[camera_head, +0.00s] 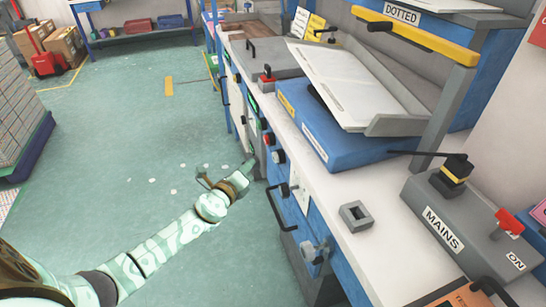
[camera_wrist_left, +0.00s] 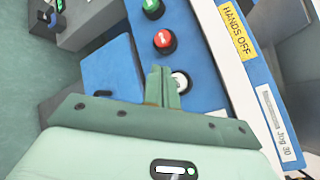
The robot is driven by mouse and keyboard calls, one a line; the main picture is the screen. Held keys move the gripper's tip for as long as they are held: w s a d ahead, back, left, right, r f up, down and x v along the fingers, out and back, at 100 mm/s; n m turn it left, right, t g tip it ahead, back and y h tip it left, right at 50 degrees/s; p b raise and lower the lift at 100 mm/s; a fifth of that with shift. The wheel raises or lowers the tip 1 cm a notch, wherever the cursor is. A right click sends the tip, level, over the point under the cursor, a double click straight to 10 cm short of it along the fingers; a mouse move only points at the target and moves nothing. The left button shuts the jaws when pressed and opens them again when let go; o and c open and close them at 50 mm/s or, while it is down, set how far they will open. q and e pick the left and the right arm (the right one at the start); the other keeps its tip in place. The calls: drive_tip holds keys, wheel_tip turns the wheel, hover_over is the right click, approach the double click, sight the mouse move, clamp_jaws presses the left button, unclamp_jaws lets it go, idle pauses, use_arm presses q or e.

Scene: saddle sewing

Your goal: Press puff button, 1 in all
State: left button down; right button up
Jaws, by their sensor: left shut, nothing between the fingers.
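My left gripper (camera_head: 249,166) is shut and empty, at the front of the blue and white bench. In the left wrist view its closed fingers (camera_wrist_left: 161,85) point at the blue panel. A white button (camera_wrist_left: 181,81) lies just right of the fingers and is partly hidden by them. A red button (camera_wrist_left: 164,41) and a green button (camera_wrist_left: 152,8) sit above it in the same row. In the head view the red button (camera_head: 269,139) and the white button (camera_head: 278,157) show on the bench front. I cannot read which one is the puff button, nor tell whether the fingers touch anything.
A yellow "HANDS OFF" label (camera_wrist_left: 238,30) is beside the buttons. A black handle (camera_head: 281,211) juts from the bench front. A grey "MAINS" box (camera_head: 455,225) and a small grey block (camera_head: 356,216) stand on the bench top.

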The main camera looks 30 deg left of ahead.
use_arm(q)
drive_tip(key=w+d, duration=0.2)
drive_tip(key=w, duration=0.1)
drive_tip(key=shift+w+d, duration=0.1)
drive_tip(key=shift+d, duration=0.3)
idle(1.8)
drive_tip(key=shift+w+d, duration=0.25)
drive_tip(key=shift+w, duration=0.05)
drive_tip(key=shift+w+d, duration=0.4)
drive_tip(key=shift+w, duration=0.05)
idle(0.8)
idle(0.4)
drive_tip(key=shift+s+a, duration=0.65)
drive_tip(key=shift+s, duration=0.1)
drive_tip(key=shift+s+a+b, duration=0.4)
drive_tip(key=shift+s+a, duration=1.25)
drive_tip(key=shift+s, duration=0.25)
